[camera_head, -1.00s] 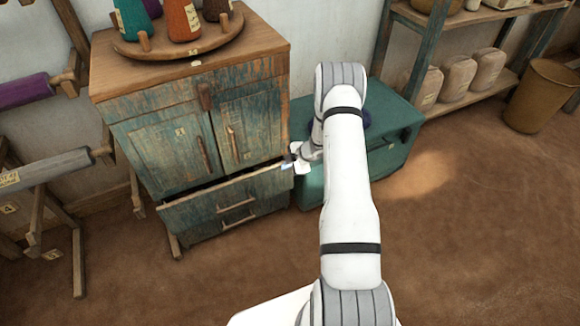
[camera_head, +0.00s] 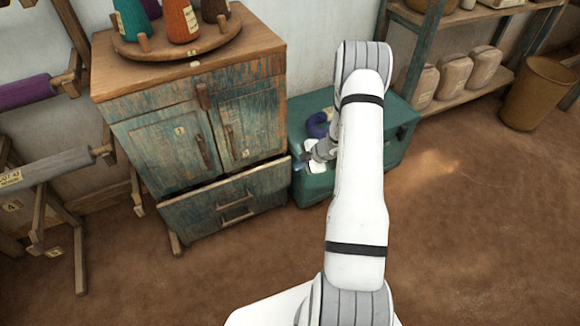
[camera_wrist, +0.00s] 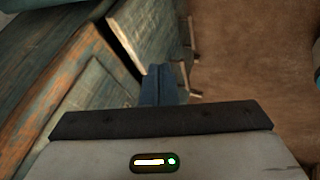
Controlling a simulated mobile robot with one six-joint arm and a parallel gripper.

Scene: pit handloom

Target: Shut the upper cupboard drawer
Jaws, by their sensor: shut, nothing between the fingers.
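The cupboard (camera_head: 180,95) is worn teal wood with a brown top. Below its two doors, the upper drawer (camera_head: 190,213) stands partly pulled out, with a dark gap behind its front's top edge. Metal handles (camera_head: 235,197) show on the lower front. My gripper (camera_head: 302,166) is beside the drawer's right end, in front of the teal chest. In the wrist view, the shut fingers (camera_wrist: 158,85) point along the teal side of the drawer (camera_wrist: 150,35), and the handles stick out over the floor. I cannot tell if the fingers touch the drawer.
The teal chest (camera_head: 380,150) stands just right of the cupboard, with a purple object (camera_head: 318,125) on it. A round tray (camera_head: 215,40) of yarn cones rests on the cupboard. Yarn rollers on a wooden frame (camera_head: 80,262) are at the left. Open brown floor (camera_head: 470,240) lies to the right.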

